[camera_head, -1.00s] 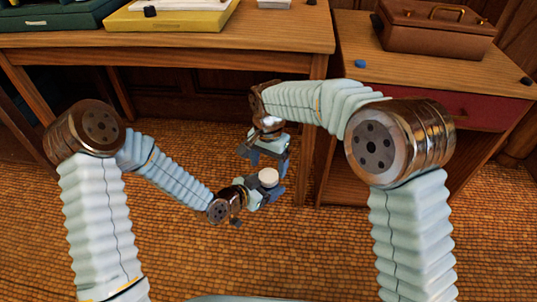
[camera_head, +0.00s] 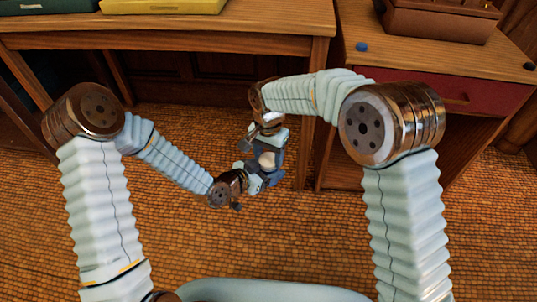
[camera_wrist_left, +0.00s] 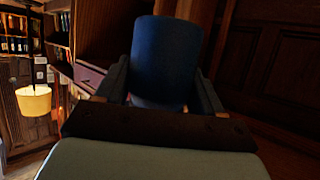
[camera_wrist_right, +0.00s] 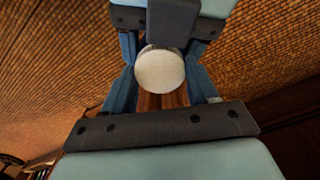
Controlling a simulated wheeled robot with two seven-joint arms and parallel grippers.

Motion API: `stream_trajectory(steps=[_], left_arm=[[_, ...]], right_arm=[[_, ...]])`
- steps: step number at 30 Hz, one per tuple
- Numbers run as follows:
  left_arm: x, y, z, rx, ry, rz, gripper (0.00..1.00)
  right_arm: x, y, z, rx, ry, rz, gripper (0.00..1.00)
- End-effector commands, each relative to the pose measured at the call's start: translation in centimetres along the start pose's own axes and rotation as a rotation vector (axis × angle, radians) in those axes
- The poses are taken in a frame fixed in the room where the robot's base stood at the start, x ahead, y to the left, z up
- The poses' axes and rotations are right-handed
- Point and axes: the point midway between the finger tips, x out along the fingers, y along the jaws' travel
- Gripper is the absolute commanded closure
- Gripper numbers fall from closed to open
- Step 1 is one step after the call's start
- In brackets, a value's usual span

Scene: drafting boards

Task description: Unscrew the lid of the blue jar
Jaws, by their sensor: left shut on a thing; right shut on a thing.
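The blue jar (camera_wrist_left: 165,60) stands between the fingers of my left gripper (camera_head: 263,184), which is shut on it. It is held in the air in front of the desk. Its pale round lid (camera_head: 267,160) shows in the head view and from above in the right wrist view (camera_wrist_right: 160,70). My right gripper (camera_head: 269,151) comes from above and is shut on the lid, with one finger on each side. In the head view the grippers hide most of the jar. I cannot see whether the lid has turned.
A wooden desk (camera_head: 180,22) stands behind, with a yellow case (camera_head: 165,5) on it. A side cabinet (camera_head: 420,60) at right carries a brown box (camera_head: 440,22) and a small blue object (camera_head: 362,47). The tiled floor (camera_head: 290,240) below the grippers is clear.

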Motion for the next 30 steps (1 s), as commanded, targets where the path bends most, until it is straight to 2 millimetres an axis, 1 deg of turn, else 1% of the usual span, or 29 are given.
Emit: stream_trajectory(steps=[6,9,14,15,20,27,30], left_arm=[[0.0,-0.02,-0.07,0.001,0.002,0.0,1.0],[0.0,-0.02,-0.07,0.001,0.002,0.0,1.0],[0.0,-0.03,-0.06,0.0,0.001,-0.001,1.0],[0.0,-0.03,-0.06,0.0,0.001,-0.001,1.0],[0.0,-0.02,-0.07,0.001,0.002,-0.001,1.0],[0.01,0.01,-0.09,0.001,0.002,0.0,1.0],[0.01,0.01,-0.1,0.001,0.002,0.0,1.0]], right_arm=[[-0.04,0.02,-0.02,-0.255,-0.001,-0.001,0.79],[-0.05,0.0,0.0,-0.289,-0.001,-0.001,0.79],[-0.05,0.01,0.0,-0.287,0.0,0.0,0.79],[-0.05,0.01,0.0,-0.287,0.0,0.0,0.41],[-0.05,0.01,0.0,-0.286,0.0,0.0,0.17],[-0.05,-0.01,0.01,-0.286,0.0,0.0,0.17],[-0.64,-0.04,-0.01,-0.286,0.001,-0.001,0.17]])
